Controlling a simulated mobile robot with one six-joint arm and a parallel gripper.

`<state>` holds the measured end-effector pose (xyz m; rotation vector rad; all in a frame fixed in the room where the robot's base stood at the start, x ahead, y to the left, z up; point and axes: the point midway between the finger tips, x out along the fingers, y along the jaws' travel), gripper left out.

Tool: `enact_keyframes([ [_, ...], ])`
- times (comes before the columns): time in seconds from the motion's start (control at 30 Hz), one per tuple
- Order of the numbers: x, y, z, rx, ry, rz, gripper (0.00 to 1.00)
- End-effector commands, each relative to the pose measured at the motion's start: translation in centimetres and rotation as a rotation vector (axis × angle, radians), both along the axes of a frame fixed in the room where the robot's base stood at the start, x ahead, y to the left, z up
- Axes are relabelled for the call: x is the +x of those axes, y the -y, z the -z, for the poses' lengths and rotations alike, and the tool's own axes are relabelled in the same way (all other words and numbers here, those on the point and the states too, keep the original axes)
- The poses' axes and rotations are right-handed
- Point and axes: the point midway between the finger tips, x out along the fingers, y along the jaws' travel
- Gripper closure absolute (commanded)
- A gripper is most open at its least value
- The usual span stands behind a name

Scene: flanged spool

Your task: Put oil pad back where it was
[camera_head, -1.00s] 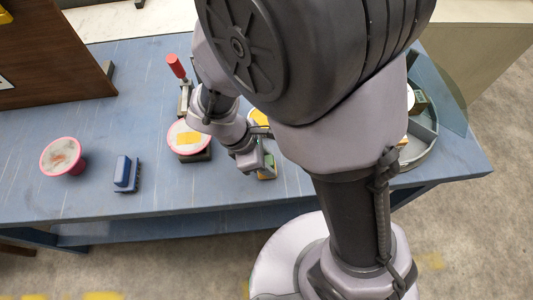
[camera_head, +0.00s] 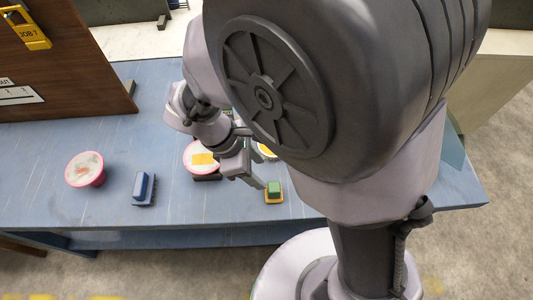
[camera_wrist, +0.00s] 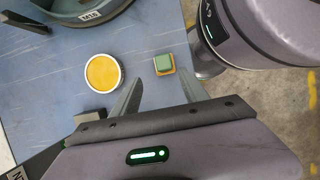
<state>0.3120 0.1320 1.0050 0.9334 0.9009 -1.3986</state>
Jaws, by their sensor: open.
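The oil pad seems to be the small green block on a yellow base (camera_head: 274,189), resting on the blue table near its front edge. In the wrist view the green-and-yellow block (camera_wrist: 164,63) lies just beyond the gap between my fingertips. My gripper (camera_wrist: 163,80) is open and empty, its two fingers apart from the block. In the head view my gripper (camera_head: 256,178) is left of and behind the block.
A round tin with yellow contents (camera_wrist: 102,73) stands near the block, mostly hidden in the head view (camera_head: 267,151). A blue brush-like block (camera_head: 144,189) and another pink-rimmed spool (camera_head: 86,169) stand left. My arm hides the table's right side.

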Motion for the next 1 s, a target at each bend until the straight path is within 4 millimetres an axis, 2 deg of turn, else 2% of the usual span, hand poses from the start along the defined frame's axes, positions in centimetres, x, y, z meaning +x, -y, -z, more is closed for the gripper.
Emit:
enact_keyframes([
  [0.07, 0.0, -0.2, -0.9, 0.006, 0.005, 0.014, 0.48],
  [0.17, -0.1, 1.1, -3.4, 0.085, 0.076, 0.201, 0.48],
  [0.27, -0.9, 3.9, -8.0, 0.262, 0.224, 0.625, 0.48],
  [0.3, -1.5, 5.1, -9.8, 0.344, 0.287, 0.820, 0.48],
  [0.4, -3.2, 7.4, -13.7, 0.550, 0.425, 1.272, 0.48],
  [0.5, -4.6, 8.7, -16.1, 0.727, 0.516, 1.612, 0.48],
  [0.63, -5.5, 9.3, -17.5, 0.852, 0.563, 1.822, 0.48],
  [0.87, -5.6, 9.3, -17.6, 0.867, 0.566, 1.849, 0.48],
  [0.93, -5.6, 9.3, -17.2, 0.867, 0.566, 1.847, 0.48],
  [1.0, -5.5, 9.3, -15.4, 0.867, 0.565, 1.846, 0.48],
])
